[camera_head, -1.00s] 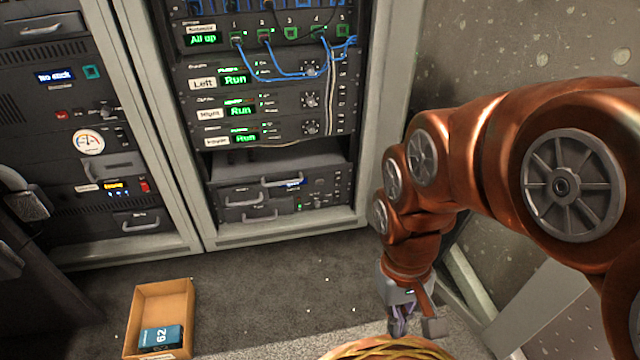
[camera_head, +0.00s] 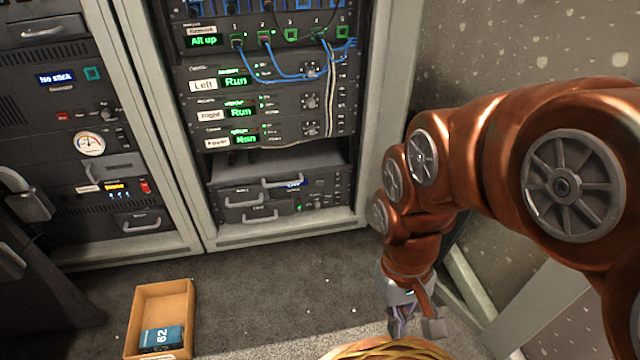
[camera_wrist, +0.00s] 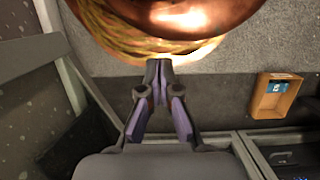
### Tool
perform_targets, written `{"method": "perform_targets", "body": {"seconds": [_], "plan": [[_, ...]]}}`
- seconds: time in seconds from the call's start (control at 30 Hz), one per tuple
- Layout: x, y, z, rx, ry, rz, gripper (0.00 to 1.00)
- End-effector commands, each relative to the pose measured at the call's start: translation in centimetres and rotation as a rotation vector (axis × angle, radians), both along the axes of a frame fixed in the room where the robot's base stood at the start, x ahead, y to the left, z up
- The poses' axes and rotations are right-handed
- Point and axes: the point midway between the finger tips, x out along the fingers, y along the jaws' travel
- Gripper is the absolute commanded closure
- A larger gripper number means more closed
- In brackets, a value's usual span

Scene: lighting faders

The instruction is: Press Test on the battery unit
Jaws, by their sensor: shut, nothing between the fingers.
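The battery unit is perhaps the lowest dark unit (camera_head: 280,192) in the right rack in the head view, with drawer handles and a small lit display. Its Test button is too small to make out. My gripper (camera_head: 401,327) hangs low in front of the rack's right side, above the floor and beside a wicker basket, apart from the unit. In the wrist view my gripper (camera_wrist: 160,65) points at the basket's rim, its fingertips together and empty.
The wicker basket (camera_head: 390,349) is at the bottom edge. An open cardboard box (camera_head: 146,305) with a blue box (camera_head: 161,338) inside lies on the carpet. A left rack (camera_head: 85,140) stands beside the right one. Carpet before the right rack is clear.

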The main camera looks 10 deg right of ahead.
Motion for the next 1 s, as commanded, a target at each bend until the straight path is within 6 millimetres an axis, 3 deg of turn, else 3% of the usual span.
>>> {"method": "perform_targets", "body": {"seconds": [0.5, 0.6, 1.0], "plan": [[-2.0, 0.4, 11.1, 0.017, 0.059, 0.001, 1.00], [-2.4, 0.2, 12.4, 0.014, 0.066, 0.006, 1.00], [-2.6, 0.0, 12.7, 0.008, 0.069, 0.012, 1.00]]}}
